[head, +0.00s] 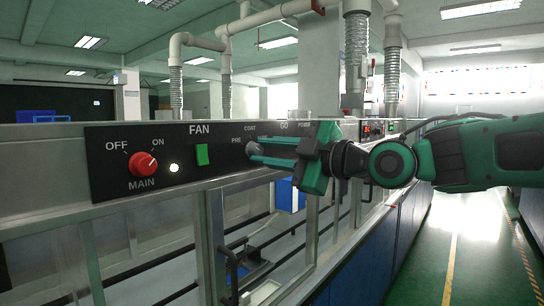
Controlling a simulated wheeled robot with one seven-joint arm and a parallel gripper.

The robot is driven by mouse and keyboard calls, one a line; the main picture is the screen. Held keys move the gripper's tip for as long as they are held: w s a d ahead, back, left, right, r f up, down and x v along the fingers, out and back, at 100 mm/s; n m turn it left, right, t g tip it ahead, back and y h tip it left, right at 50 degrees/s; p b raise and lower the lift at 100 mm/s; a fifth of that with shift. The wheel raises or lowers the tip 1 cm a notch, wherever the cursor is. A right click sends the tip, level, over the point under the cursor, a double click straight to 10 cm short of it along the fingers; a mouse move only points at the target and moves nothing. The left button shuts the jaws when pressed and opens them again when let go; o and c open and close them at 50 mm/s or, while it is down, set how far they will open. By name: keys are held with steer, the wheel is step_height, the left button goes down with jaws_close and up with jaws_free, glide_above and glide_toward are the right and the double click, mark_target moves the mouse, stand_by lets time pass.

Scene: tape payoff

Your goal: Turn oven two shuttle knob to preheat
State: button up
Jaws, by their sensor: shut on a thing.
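A black control panel (110,163) runs along the metal machine front. My gripper (256,155) reaches in from the right and points left, with its fingertips at the panel. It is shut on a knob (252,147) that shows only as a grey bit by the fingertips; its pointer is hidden. Printed labels "PRE" and "COAT" show beside and above the fingertips. No oven number is readable, so I cannot tell which oven this knob belongs to.
Left of my gripper are a red MAIN knob (143,163) with OFF and ON marks, a lit white lamp (174,168) and a green FAN switch (202,154). Below the panel are metal frame posts and dark rails. A green aisle floor (415,270) lies open at right.

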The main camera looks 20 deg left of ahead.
steer(key=shift+a+r+n, duration=0.1)
steer(key=shift+n, duration=0.3)
steer(key=o, duration=1.1)
steer(key=shift+c, duration=0.2)
steer(key=shift+s+d, duration=0.1)
steer(key=shift+d, duration=0.3)
steer(key=v, duration=1)
